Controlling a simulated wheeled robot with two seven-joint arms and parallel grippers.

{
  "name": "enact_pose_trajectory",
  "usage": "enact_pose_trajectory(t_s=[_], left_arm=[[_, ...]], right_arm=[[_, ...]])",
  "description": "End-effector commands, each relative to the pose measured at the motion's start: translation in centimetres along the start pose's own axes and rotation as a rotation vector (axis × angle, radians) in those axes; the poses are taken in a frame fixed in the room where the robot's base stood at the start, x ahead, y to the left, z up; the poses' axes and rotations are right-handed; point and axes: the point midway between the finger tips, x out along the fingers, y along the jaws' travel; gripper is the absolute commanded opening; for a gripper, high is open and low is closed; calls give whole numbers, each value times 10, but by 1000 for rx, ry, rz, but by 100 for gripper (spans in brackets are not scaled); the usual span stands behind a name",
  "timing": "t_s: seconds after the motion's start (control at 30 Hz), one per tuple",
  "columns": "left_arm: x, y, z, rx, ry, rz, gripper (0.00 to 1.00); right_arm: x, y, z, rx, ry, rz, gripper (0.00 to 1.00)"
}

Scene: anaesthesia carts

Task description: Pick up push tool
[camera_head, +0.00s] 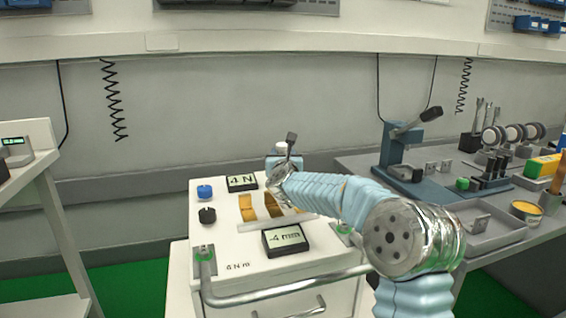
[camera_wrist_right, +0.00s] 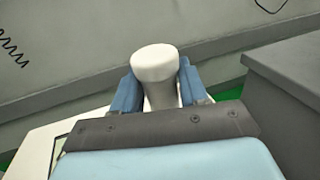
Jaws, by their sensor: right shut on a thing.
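The push tool (camera_wrist_right: 155,65), with a white rounded knob, stands between the two blue fingers of my right gripper (camera_wrist_right: 153,90) in the right wrist view. The fingers are shut on it. In the head view its pale top (camera_head: 281,148) shows just above my right gripper (camera_head: 284,162), at the back of the white cart (camera_head: 222,255). My wrist and forearm hide much of that area, including the tool's lower part. I cannot tell whether the tool touches the cart top. My left gripper is not in view.
The cart top holds a blue knob (camera_head: 204,192), a black knob (camera_head: 207,215), yellow blocks (camera_head: 247,207) and two displays, "4 N" (camera_head: 242,183) and "-4 mm" (camera_head: 285,240). A grey bench at right carries a blue press (camera_head: 396,150) and a tray (camera_head: 487,232). A wall stands behind.

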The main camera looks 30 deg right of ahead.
Motion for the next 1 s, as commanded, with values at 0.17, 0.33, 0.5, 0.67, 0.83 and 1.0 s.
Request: enact_pose_trajectory(t_s=[0.17, 0.33, 0.5, 0.67, 0.83, 1.0], left_arm=[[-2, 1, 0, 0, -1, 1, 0], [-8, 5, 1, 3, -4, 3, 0], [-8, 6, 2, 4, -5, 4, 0], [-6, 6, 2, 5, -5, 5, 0], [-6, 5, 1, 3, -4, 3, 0], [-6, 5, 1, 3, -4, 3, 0]], right_arm=[[0, 0, 9, 1, -2, -1, 6], [0, 0, 36, 3, -3, 0, 6], [-32, -10, 74, 4, -7, 0, 6], [-71, -21, 101, 4, -5, 0, 6], [-108, -30, 119, 1, -3, 1, 6], [-129, -36, 128, 1, -2, 1, 6]])
